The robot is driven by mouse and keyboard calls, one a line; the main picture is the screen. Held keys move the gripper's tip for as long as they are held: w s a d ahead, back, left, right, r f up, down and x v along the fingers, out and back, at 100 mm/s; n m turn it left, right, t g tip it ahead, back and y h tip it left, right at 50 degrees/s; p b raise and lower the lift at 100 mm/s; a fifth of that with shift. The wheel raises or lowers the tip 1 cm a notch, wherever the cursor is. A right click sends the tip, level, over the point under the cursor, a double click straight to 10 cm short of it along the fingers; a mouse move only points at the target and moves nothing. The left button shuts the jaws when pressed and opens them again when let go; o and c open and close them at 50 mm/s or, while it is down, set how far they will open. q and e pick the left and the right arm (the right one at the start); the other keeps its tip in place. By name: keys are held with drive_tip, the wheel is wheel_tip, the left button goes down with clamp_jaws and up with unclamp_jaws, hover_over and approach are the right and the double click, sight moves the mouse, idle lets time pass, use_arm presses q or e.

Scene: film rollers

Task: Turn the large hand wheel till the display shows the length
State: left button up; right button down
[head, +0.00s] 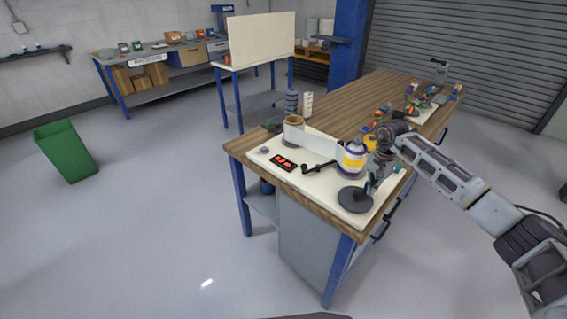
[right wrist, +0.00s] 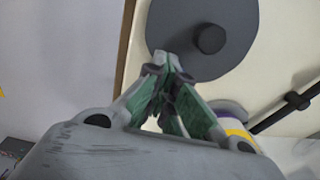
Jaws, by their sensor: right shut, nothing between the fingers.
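The large hand wheel (head: 355,200) is a flat dark grey disc at the front right corner of a cream board. In the right wrist view the wheel (right wrist: 185,25) fills the top, with a round dark knob (right wrist: 211,39) on its face. My right gripper (head: 371,186) is at the wheel's far right edge in the head view. In the right wrist view its fingertips (right wrist: 168,66) are together and empty, overlapping the wheel's edge near the knob; contact cannot be told. The display (head: 284,162) is black with orange-red characters too small to read. My left gripper is out of view.
A white film strip (head: 318,146) runs between a brown-topped roller (head: 294,132) and a yellow-banded roller (head: 354,160). A black crank (head: 320,168) lies between display and wheel. Clutter (head: 425,108) covers the bench's far right. Open floor lies left of the bench.

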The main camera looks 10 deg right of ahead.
drive_tip(key=shift+w+a, duration=0.2)
drive_tip(key=shift+w, duration=0.25)
drive_tip(key=shift+w+a+r+b, duration=0.15)
drive_tip(key=shift+w+b, duration=0.2)
drive_tip(key=shift+w, duration=0.3)
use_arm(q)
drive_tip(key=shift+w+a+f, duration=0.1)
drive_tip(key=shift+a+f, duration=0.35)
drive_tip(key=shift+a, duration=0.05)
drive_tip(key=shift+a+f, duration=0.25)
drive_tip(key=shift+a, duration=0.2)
use_arm(e)
drive_tip(key=shift+w+a, duration=0.6)
drive_tip(key=shift+w, duration=0.1)
